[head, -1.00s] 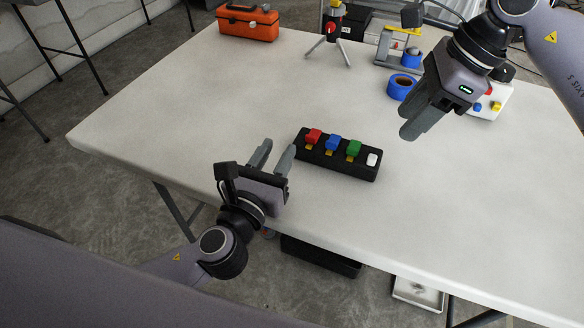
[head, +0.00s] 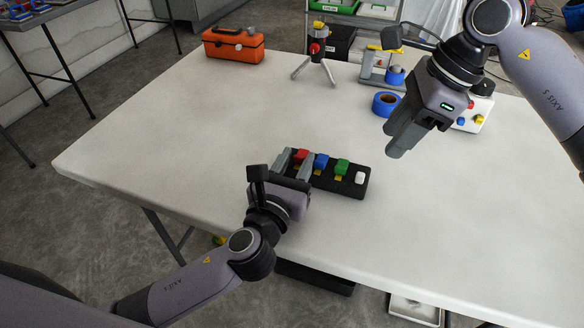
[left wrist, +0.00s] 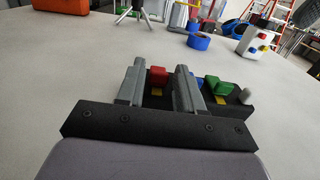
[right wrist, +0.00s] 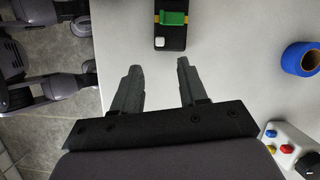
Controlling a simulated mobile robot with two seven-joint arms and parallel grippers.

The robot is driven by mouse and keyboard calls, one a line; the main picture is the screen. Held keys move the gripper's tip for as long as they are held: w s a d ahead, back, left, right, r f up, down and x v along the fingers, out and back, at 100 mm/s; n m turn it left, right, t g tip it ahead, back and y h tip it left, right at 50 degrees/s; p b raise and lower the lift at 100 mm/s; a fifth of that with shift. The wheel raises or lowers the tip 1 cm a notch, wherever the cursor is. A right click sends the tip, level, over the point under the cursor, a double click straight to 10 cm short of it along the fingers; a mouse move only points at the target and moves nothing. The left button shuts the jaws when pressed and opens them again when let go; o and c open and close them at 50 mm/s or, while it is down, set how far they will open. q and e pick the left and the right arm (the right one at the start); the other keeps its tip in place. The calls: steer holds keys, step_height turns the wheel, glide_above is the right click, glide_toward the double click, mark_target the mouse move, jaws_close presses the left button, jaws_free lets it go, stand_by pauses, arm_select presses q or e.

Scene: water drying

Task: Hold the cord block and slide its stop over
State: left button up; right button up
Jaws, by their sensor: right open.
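The cord block (head: 345,187) is a long black block on the table with red (head: 300,155), blue (head: 321,161) and green (head: 342,167) stops and a white end piece (head: 360,178). My left gripper (head: 294,161) is at its left end, fingers on either side of the red stop. In the left wrist view the red stop (left wrist: 158,76) shows between the spread fingers (left wrist: 159,78), with small gaps. Whether the fingers touch the black body is unclear. My right gripper (head: 393,146) is open and empty above the table, right of the block; the right wrist view shows the green stop (right wrist: 174,18) ahead.
Blue tape (head: 386,104) and a white box with coloured buttons (head: 477,112) lie to the right. An orange toolbox (head: 234,46) and a small tripod (head: 317,50) stand at the back. The table (head: 190,120) left of the block is clear.

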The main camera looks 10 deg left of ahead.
arm_select(q)
jaws_close()
arm_select(e)
steer(key=shift+s+a, duration=0.1)
jaws_close()
steer(key=s+a+m+t+h, duration=0.2)
steer(key=s+m, duration=0.3)
steer(key=m, duration=0.5)
steer(key=s+a+r+m+t+h, duration=0.1)
steer(key=s+m, duration=0.4)
steer(key=m, duration=0.5)
steer(key=shift+s+a+r+t+h, duration=0.15)
steer(key=shift+s+a+t+h, duration=0.2)
steer(key=shift+a+t+h, duration=0.65)
steer(key=shift+a+g, duration=0.25)
steer(key=shift+g, duration=0.05)
